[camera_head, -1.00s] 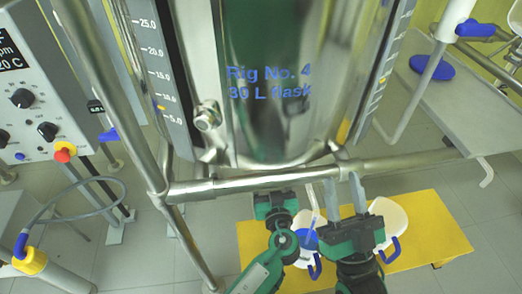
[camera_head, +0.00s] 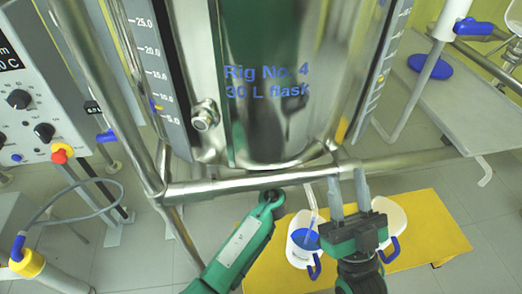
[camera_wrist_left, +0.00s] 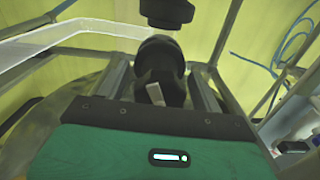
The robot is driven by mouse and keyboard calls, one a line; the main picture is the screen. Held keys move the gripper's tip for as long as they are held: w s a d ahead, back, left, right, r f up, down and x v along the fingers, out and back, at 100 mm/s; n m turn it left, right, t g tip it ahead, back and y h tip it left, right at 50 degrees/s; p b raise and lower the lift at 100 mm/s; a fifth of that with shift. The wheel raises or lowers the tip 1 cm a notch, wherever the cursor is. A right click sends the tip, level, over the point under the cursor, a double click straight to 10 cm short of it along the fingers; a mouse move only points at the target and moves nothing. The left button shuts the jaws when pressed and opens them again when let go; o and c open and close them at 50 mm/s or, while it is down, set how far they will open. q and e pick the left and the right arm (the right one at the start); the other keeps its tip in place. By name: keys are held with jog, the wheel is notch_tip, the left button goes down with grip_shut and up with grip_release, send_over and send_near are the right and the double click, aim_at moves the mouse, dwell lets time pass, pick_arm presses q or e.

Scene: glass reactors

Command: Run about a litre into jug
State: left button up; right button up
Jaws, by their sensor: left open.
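A white jug (camera_head: 296,252) with blue contents stands on a yellow platform under the rig in the head view. A thin pale tube or stream (camera_head: 311,203) reaches down to it; I cannot tell which. A second white jug (camera_head: 397,222) stands to its right, partly behind my right gripper. My right gripper (camera_head: 348,184) is open, its fingers pointing up near the horizontal steel bar. My left arm reaches up behind that bar, hiding its fingers there. In the left wrist view, my left gripper (camera_wrist_left: 160,68) is open, with a black knob-like part (camera_wrist_left: 159,65) between its fingers.
The flask (camera_head: 270,100) labelled Rig No. 4 and its steel frame (camera_head: 250,182) fill the middle. The yellow platform (camera_head: 435,225) has bare room at the right. A control box (camera_head: 30,115) stands at the left and a grey bench (camera_head: 450,100) at the right.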

pick_arm(q)
jog(key=c, duration=1)
pick_arm(e)
jog(key=shift+s+d, duration=0.1)
